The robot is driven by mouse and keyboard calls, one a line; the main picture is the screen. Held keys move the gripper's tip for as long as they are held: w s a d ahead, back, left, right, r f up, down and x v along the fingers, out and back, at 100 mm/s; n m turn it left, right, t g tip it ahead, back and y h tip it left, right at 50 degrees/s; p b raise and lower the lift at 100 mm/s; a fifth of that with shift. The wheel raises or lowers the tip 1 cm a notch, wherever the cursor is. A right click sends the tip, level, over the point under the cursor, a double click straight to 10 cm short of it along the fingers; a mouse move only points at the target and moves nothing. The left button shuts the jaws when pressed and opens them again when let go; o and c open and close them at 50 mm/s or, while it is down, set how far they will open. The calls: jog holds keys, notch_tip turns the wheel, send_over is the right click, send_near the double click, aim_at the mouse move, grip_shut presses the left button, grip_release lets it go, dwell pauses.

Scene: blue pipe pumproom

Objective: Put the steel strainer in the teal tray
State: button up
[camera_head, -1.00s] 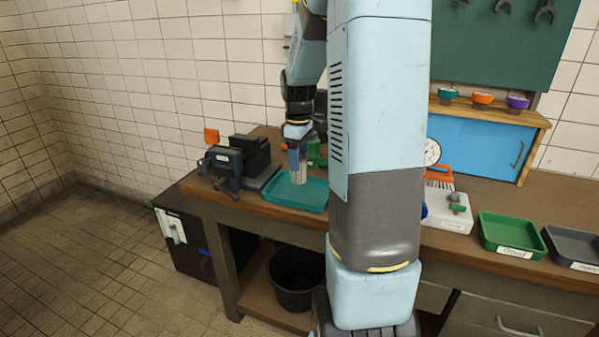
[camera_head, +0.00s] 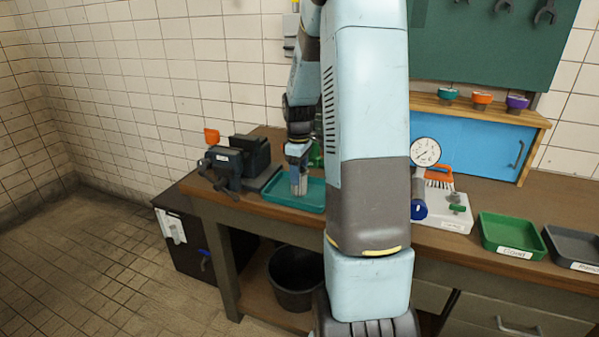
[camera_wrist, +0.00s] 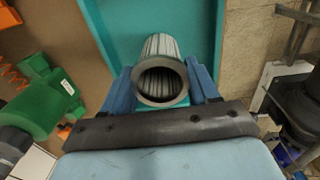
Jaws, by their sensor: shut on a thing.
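The steel strainer (camera_wrist: 161,82) is a ribbed grey cylinder with an open round rim, between the blue fingers in the wrist view. My gripper (camera_head: 299,184) is shut on it and points down over the teal tray. The strainer (camera_head: 299,186) hangs upright there, and I cannot tell whether its lower end touches the tray floor. The teal tray (camera_head: 272,192) lies on the bench at the front edge, right of the vise. Its wall and floor (camera_wrist: 205,30) also show behind the strainer in the wrist view. My arm hides the bench right of the tray.
A dark vise (camera_head: 228,165) stands close on the tray's left. A green object (camera_wrist: 45,105) lies near the tray. A pressure gauge (camera_head: 425,152), a green tray (camera_head: 508,236) and a grey tray (camera_head: 572,247) are to the right. A black bucket (camera_head: 295,278) is below the bench.

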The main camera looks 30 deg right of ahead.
jog(key=shift+f, duration=0.1)
jog(key=o, duration=1.1)
notch_tip(320, 180, up, 12)
jog(key=f, duration=0.1)
jog(key=s+a+r+m+t, duration=0.2)
jog(key=s+a+r+m, duration=0.2)
jog(key=s+a+r, duration=0.7)
jog(key=shift+s+a+f+m+t, duration=0.2)
jog(key=shift+s+a+m+t, duration=0.7)
jog(key=shift+s, duration=1.55)
jog(key=shift+s+a+f+m+t, duration=0.15)
jog(key=shift+s+a+m+t, duration=0.15)
jog(key=shift+s+a, duration=1.7)
jog(key=shift+s+a+f+m+t, duration=0.2)
jog(key=shift+s+a+m+t, duration=0.45)
jog(key=shift+s, duration=2.2)
jog(key=shift+a, duration=0.1)
